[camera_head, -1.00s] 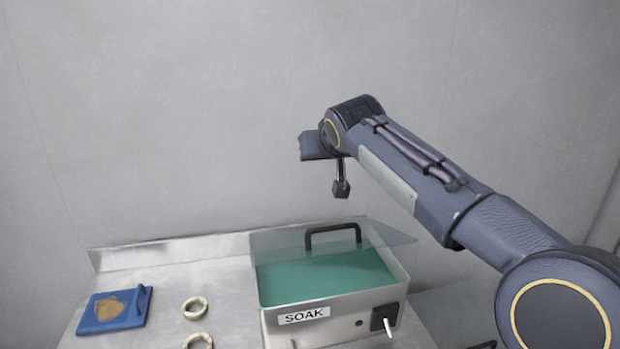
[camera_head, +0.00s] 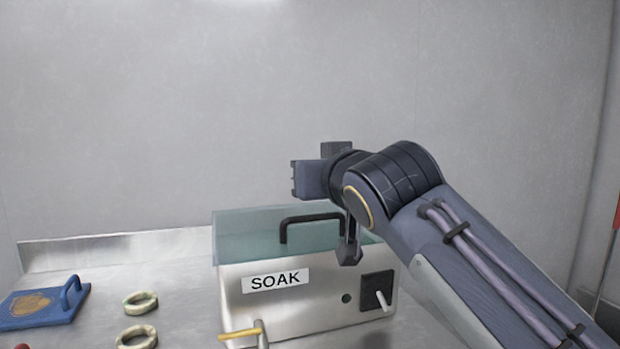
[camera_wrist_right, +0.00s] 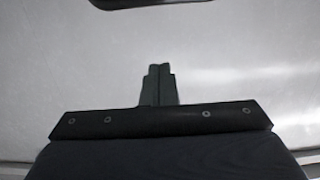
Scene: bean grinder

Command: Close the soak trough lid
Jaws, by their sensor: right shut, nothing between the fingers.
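The soak trough (camera_head: 310,300) is a metal box with a SOAK label on its front, standing on the metal counter. Its lid (camera_head: 250,228) is a clear, greenish panel at the top with a black bar handle (camera_head: 312,219). I cannot tell its exact tilt from this low angle. My right gripper (camera_head: 349,257) points down in front of the right end of the handle, its fingers shut and empty. I cannot tell whether it touches the lid. The right wrist view shows the shut fingertips (camera_wrist_right: 158,70) and a dark bar at the top edge. My left gripper is not in view.
A blue board with a handle (camera_head: 45,305) and two pale rings (camera_head: 140,303) lie on the counter (camera_head: 185,260) to the left. A black switch plate (camera_head: 376,290) and a yellow-handled tap (camera_head: 240,334) are on the trough's front. A grey wall stands behind.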

